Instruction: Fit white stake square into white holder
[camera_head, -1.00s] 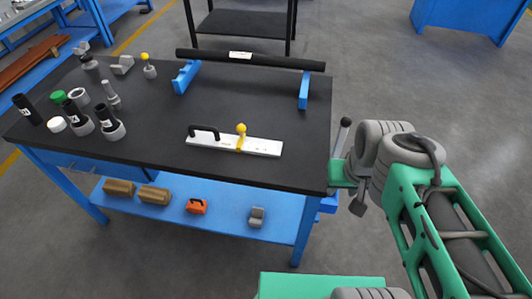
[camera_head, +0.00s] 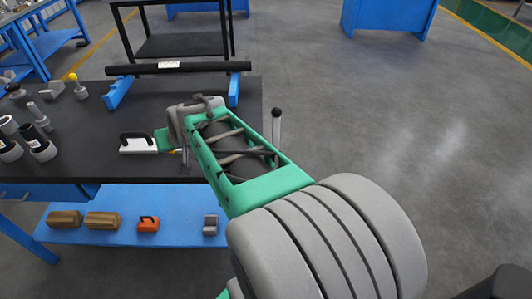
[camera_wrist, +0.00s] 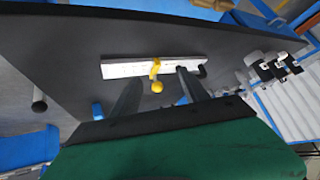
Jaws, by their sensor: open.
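A flat white bar (camera_head: 134,150) with a black handle lies on the dark tabletop; my arm covers its right part in the head view. In the wrist view the whole white bar (camera_wrist: 122,71) shows, with a yellow knobbed clamp (camera_wrist: 157,86) across its middle and the black handle (camera_wrist: 203,71) at its right end. I cannot tell whether this bar is the stake square or the holder, and I see no clear mate for it. My gripper (camera_wrist: 158,77) is open and empty, its fingers apart and pointing toward the bar, with the yellow knob between them in the picture.
A long black bar (camera_head: 190,67) rests on blue supports (camera_head: 118,92) at the back of the table. Several grey and black cylindrical parts stand at left. A lever (camera_head: 276,128) rises at the table's right edge. Wooden blocks and an orange item (camera_head: 148,224) sit on the blue lower shelf.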

